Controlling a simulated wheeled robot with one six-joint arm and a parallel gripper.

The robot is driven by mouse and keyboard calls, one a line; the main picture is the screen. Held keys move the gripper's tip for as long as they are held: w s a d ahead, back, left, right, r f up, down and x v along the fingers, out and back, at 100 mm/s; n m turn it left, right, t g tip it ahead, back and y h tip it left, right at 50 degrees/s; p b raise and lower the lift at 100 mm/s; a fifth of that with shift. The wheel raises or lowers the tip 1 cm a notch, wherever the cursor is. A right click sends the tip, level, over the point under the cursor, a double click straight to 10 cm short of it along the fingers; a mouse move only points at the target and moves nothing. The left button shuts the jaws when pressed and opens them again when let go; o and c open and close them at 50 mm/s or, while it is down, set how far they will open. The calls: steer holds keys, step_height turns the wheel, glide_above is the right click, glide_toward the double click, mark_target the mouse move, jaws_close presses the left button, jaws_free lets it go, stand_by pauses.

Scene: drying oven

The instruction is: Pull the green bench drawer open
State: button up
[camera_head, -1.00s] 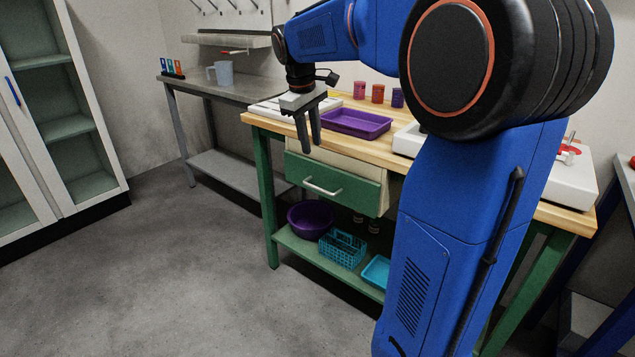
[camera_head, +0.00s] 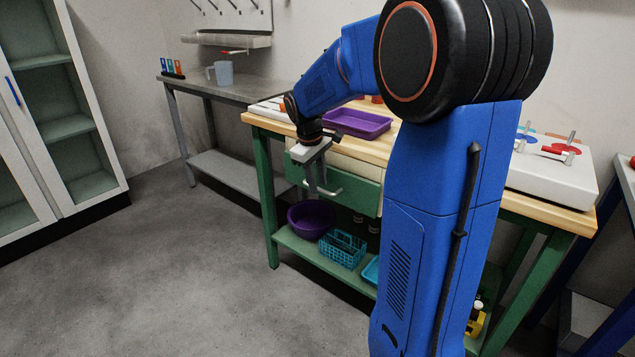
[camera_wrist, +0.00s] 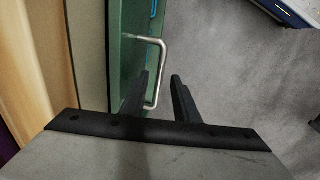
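The green bench drawer (camera_head: 362,194) is under the wooden bench top, its front partly hidden by my arm. It looks shut, flush with its light housing. Its front shows edge-on in the wrist view (camera_wrist: 123,60), with a silver U-shaped handle (camera_wrist: 162,55) standing out from it. My gripper (camera_head: 321,190) points down in front of the drawer, at the handle. In the wrist view my gripper (camera_wrist: 159,76) is open, with one finger on either side of the handle bar's line. The left finger lies over the drawer side of the handle. I cannot tell whether either finger touches the bar.
A purple tray (camera_head: 358,123) lies on the bench top above the drawer. A purple bowl (camera_head: 311,219) and a teal basket (camera_head: 343,250) stand on the lower shelf. A grey side table (camera_head: 235,92) is at the left. The floor before the bench is clear.

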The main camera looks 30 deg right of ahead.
steer(key=shift+f, duration=0.15)
steer(key=shift+c, duration=0.7)
jaws_close()
steer(key=s+a, duration=0.4)
steer(key=a, duration=0.7)
steer(key=s+a, duration=0.4)
steer(key=a, duration=0.8)
steer(key=shift+s+a, duration=0.25)
steer(key=shift+o, duration=0.7)
jaws_free()
steer(key=s+a+r, duration=0.1)
steer(key=a+r, duration=0.2)
steer(key=r, duration=1.4)
